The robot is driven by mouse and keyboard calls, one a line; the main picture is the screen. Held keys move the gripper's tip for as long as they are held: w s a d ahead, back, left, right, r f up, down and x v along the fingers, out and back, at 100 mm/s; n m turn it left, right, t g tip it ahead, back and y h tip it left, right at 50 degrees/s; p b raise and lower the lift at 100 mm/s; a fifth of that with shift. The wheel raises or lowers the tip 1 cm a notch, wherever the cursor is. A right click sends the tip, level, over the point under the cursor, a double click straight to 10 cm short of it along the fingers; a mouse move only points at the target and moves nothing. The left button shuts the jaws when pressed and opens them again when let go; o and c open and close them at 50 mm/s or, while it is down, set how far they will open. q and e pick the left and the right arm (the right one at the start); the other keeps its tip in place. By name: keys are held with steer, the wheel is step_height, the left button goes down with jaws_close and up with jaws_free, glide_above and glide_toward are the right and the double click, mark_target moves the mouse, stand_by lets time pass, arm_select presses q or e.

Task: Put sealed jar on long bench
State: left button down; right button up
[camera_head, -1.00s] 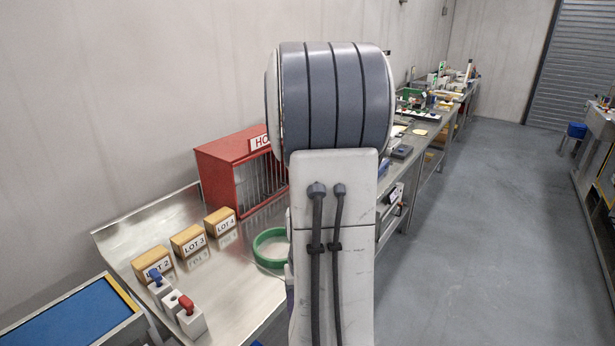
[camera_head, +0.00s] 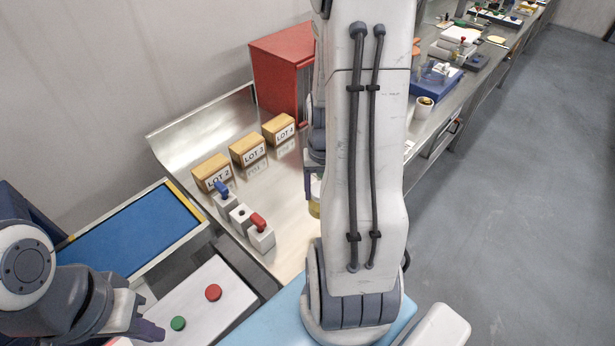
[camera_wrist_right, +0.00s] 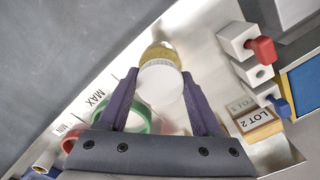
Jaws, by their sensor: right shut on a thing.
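The sealed jar (camera_wrist_right: 160,78), with a round white lid and a yellowish body, is between the purple fingers of my right gripper (camera_wrist_right: 158,95). The jar is held lid toward the wrist camera, over the metal bench. In the head view only a yellowish sliver of the jar (camera_head: 314,208) shows beside my right arm, with part of the right gripper (camera_head: 314,180) above it. The long steel bench (camera_head: 285,215) lies below and behind. I cannot tell if the jar touches it. My left gripper (camera_head: 148,328) is at lower left, away from the jar; its opening is unclear.
Wooden blocks marked LOT 2 (camera_head: 212,172), LOT 3 (camera_head: 248,150) and LOT 4 (camera_head: 278,129) stand along the bench's back. A red cabinet (camera_head: 283,75) is behind. A green ring (camera_wrist_right: 133,118) lies near the jar.

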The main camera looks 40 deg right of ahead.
steer(key=w+f+p, duration=0.1)
steer(key=w+f, duration=0.3)
steer(key=w+f+p, duration=0.2)
steer(key=w+f, duration=0.2)
steer(key=shift+d+f, duration=0.1)
steer(key=shift+f, duration=0.35)
steer(key=shift+w, duration=0.1)
steer(key=shift+f, duration=0.2)
steer(key=o, duration=1.5)
